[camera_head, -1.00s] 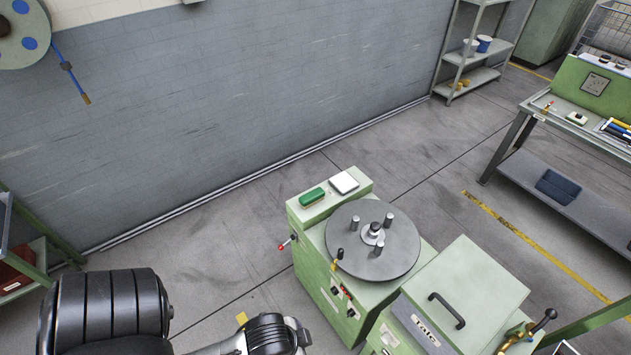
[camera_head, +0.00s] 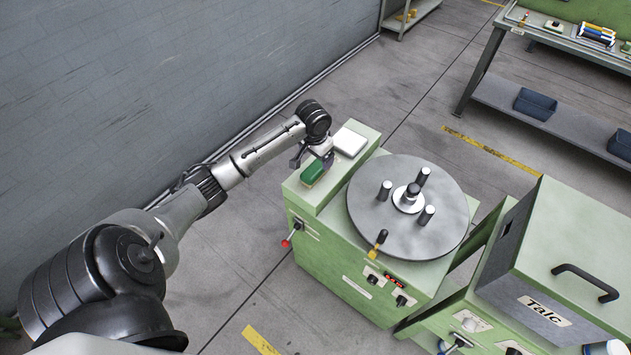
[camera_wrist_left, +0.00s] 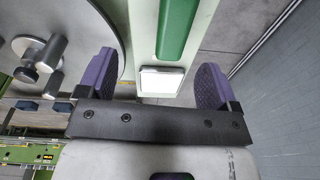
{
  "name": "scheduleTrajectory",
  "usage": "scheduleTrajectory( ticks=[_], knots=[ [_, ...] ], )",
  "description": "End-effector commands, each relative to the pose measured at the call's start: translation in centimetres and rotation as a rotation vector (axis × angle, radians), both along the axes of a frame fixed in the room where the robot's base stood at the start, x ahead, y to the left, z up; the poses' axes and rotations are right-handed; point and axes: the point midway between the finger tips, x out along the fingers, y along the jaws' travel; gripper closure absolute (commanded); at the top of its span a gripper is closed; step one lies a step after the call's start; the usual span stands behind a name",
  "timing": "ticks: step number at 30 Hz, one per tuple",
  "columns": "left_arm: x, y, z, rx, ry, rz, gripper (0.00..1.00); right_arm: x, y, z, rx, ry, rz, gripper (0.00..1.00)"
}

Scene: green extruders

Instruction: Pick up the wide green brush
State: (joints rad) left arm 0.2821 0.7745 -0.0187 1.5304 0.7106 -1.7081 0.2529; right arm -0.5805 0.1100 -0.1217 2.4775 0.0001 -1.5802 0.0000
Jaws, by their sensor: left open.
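The wide green brush (camera_head: 313,172) lies on the left end of the green machine's top ledge, next to a white box. It also shows in the left wrist view (camera_wrist_left: 178,28), running up out of the top of the picture between the fingers. My left gripper (camera_head: 312,158) is above the ledge, close to the brush's far end. In the left wrist view its two purple fingers (camera_wrist_left: 155,85) are wide apart, with the white box (camera_wrist_left: 161,82) seen between them. The gripper holds nothing. My right gripper is out of view.
The white box also shows in the head view (camera_head: 349,141), right beside the gripper. A grey round plate with upright pegs (camera_head: 408,207) stands right of the ledge. The Talc box (camera_head: 560,240) is farther right. A workbench (camera_head: 560,45) stands at the back right.

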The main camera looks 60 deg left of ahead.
Motion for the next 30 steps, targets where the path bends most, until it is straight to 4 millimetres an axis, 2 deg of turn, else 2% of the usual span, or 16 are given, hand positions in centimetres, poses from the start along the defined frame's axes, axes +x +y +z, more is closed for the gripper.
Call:
scheduleTrajectory(
  ticks=[1,4,7,18,30],
  knots=[
    [0.4,1.2,-0.1,-0.005,-0.007,0.028,0.15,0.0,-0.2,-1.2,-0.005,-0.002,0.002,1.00],
    [0.8,2.6,0.4,-0.019,-0.012,0.064,0.15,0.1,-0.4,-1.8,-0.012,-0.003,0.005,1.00],
    [1.1,3.3,0.0,-0.027,-0.014,0.082,0.15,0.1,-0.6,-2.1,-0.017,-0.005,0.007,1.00],
    [1.8,3.7,-5.8,-0.029,-0.015,0.087,0.15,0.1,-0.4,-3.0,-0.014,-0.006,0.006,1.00],
    [1.9,3.9,-8.5,-0.028,-0.014,0.086,0.15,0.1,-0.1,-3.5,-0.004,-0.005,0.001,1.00]
  ],
)
